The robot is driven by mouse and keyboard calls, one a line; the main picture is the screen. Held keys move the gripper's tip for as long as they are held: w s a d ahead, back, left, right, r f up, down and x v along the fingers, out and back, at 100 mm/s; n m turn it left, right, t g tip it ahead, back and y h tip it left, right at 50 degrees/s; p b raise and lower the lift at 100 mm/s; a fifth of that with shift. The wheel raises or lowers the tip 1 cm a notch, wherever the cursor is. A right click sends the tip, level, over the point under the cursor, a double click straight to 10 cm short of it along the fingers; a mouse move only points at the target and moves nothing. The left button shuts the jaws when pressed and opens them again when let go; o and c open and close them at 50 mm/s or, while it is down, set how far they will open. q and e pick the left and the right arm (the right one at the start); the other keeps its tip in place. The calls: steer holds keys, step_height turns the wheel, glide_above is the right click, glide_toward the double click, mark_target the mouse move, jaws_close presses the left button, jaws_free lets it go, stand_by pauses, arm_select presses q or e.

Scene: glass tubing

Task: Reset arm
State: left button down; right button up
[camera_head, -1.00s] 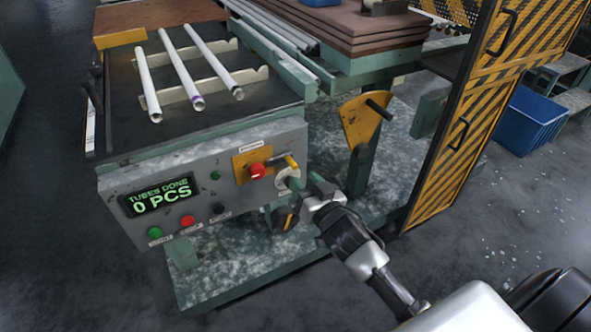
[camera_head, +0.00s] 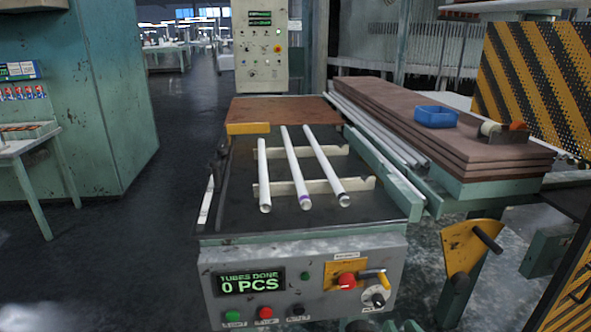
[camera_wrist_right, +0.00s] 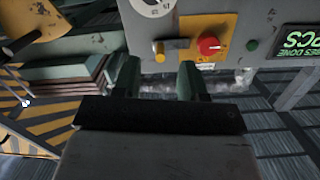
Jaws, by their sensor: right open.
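My right gripper (camera_head: 385,326) shows only as green fingertips at the bottom edge of the head view. In the right wrist view its two fingers (camera_wrist_right: 158,82) stand apart with nothing between them. It is in front of the grey control panel (camera_head: 218,308), near the dial knob (camera_head: 378,299), the red button (camera_head: 347,281) and the yellow-handled switch (camera_head: 373,276). The red button also shows in the right wrist view (camera_wrist_right: 208,45). The display (camera_head: 249,285) reads "TUBES DONE 0 PCS". My left gripper is not in view.
Three white tubes (camera_head: 292,170) lie on racks on the dark machine bed. Brown boards (camera_head: 400,108) with a blue bin (camera_head: 436,117) are stacked at right. A yellow guard plate (camera_head: 468,247) with a handle stands right of the panel. The left floor is open.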

steer(key=s+f+n+g+p, duration=0.1)
steer(key=s+f+g+p, duration=0.4)
steer(key=f, duration=0.9)
steer(key=s+f+n+g, duration=0.1)
steer(key=s+f+g, duration=0.3)
steer(key=s+f, duration=0.65)
steer(key=s+f+g+p, duration=0.1)
steer(key=s+f, duration=0.3)
steer(key=s, duration=0.4)
steer(key=s+a+f+n+g+p, duration=0.1)
steer(key=s+f+g, duration=0.2)
steer(key=s+f, duration=0.2)
steer(key=s+a+f+n+g+p, duration=0.1)
steer(key=s+f+g, duration=0.2)
steer(key=s, duration=0.9)
step_height(320, 180, down, 2)
steer(key=shift+a+f+h+p, duration=0.15)
steer(key=shift+f+h+p, duration=0.1)
steer(key=shift+h+p, duration=0.1)
steer(key=shift+s, duration=0.1)
